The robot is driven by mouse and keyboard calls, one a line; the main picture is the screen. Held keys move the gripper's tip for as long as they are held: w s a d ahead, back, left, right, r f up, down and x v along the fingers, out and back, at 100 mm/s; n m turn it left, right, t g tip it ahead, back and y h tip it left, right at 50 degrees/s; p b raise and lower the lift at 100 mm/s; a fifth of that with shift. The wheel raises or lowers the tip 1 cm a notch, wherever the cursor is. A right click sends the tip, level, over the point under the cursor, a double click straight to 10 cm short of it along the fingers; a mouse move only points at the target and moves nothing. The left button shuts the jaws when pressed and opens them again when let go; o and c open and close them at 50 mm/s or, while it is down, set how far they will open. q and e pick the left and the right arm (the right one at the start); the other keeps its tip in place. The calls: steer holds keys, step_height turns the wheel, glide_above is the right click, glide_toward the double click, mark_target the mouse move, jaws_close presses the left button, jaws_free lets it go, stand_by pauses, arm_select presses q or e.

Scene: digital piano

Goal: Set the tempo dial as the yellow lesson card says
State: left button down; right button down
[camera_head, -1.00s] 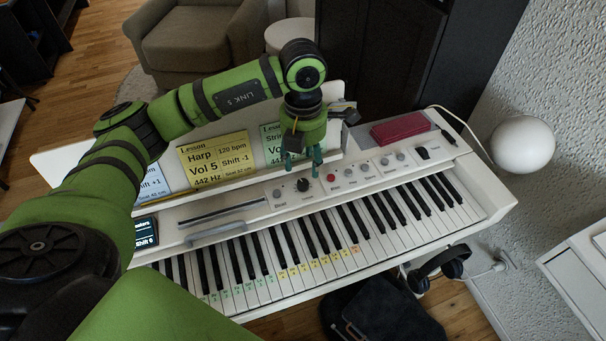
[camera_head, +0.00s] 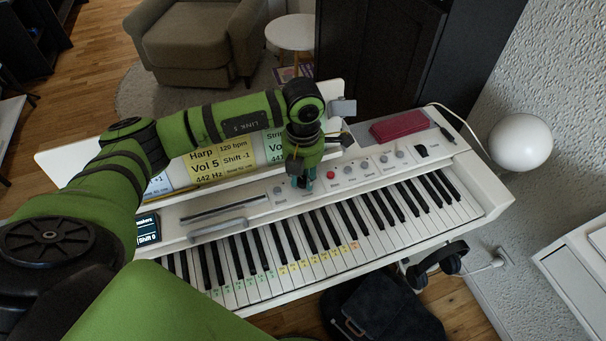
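The yellow lesson card (camera_head: 219,161) stands on the piano's music rest. It reads Harp, 120 bpm, Vol 5, Shift -1, 442 Hz. My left gripper (camera_head: 302,183) points down at the white control panel, left of the red button (camera_head: 330,175). The dial's label and pointer cannot be read. Other small grey knobs (camera_head: 347,169) sit to the right, and one (camera_head: 277,190) to the left. The small display (camera_head: 147,228) is partly covered by my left arm. My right gripper is not in view.
Blue and green cards flank the yellow one, partly hidden by my arm. A dark red box (camera_head: 398,126) lies on the piano top at the right. A white globe (camera_head: 520,142) stands beyond it. Headphones (camera_head: 437,262) hang below the keyboard's front right edge.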

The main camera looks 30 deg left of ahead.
arm_select(q)
steer(key=shift+f, duration=0.1)
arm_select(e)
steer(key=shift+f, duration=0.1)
arm_select(q)
steer(key=m+b, duration=0.3)
steer(key=b, duration=0.1)
steer(key=shift+f+m, duration=0.2)
steer(key=shift+m, duration=0.2)
steer(key=m+b, duration=0.3)
steer(key=shift+m, duration=0.3)
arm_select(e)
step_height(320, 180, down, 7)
arm_select(q)
steer(key=m+b, duration=0.3)
steer(key=shift+r+m, duration=0.15)
steer(key=shift+m, duration=0.55)
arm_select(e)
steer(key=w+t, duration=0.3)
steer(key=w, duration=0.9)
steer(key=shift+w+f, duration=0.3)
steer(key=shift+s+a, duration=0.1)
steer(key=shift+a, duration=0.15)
